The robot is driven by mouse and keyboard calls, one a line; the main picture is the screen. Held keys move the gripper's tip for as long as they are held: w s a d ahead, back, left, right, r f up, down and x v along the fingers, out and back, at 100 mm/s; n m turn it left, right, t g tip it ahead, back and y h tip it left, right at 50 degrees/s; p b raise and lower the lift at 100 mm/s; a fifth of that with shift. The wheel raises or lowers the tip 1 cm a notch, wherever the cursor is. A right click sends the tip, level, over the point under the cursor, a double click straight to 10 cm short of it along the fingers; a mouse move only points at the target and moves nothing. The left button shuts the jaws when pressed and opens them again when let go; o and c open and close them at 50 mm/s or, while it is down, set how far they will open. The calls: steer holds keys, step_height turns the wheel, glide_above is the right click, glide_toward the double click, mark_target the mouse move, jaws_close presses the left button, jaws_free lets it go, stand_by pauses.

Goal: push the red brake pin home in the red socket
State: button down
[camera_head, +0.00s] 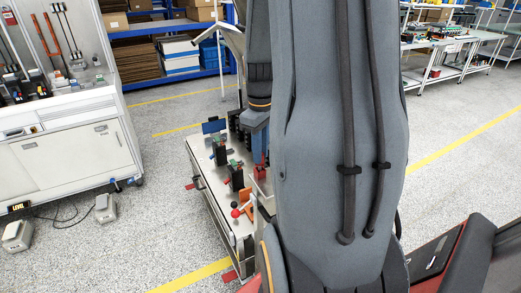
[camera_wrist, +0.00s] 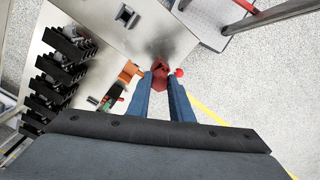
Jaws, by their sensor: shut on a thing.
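My gripper (camera_wrist: 160,92) has two blue fingers, seen from behind in the wrist view. They are shut on the red brake pin, which is mostly hidden between them. A dark red part, apparently the red socket (camera_wrist: 160,72), shows just beyond the fingertips. I cannot tell how deep the pin sits. In the head view a blue finger (camera_head: 258,146) points down over the red part (camera_head: 262,171) on the test bench. My arm hides much of that area.
The bench top (camera_wrist: 98,32) carries a row of black breaker units (camera_wrist: 62,70), an orange block (camera_wrist: 129,72) and a red ball knob (camera_wrist: 179,72) close beside the fingers. A white cabinet (camera_head: 75,150) stands at the left. The speckled floor between cabinet and bench is mostly clear.

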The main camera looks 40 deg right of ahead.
steer(key=shift+f+b, duration=0.4)
steer(key=shift+f, duration=0.65)
steer(key=c, duration=1.5)
jaws_free()
steer(key=shift+r, duration=0.1)
step_height(320, 180, up, 8)
steer(key=shift+f+b, duration=0.2)
steer(key=shift+b, duration=0.7)
steer(key=a+f+m+b, duration=0.1)
steer(key=a+f, duration=0.2)
steer(key=a, duration=0.5)
steer(key=s+a+f+m+t+b, duration=0.1)
steer(key=a+f, duration=0.3)
steer(key=a, duration=0.4)
steer(key=s+a+f+m+b, duration=0.1)
steer(key=a+f, duration=0.3)
steer(key=a, duration=0.4)
steer(key=shift+s+a+f, duration=0.15)
steer(key=shift+s+a, duration=0.05)
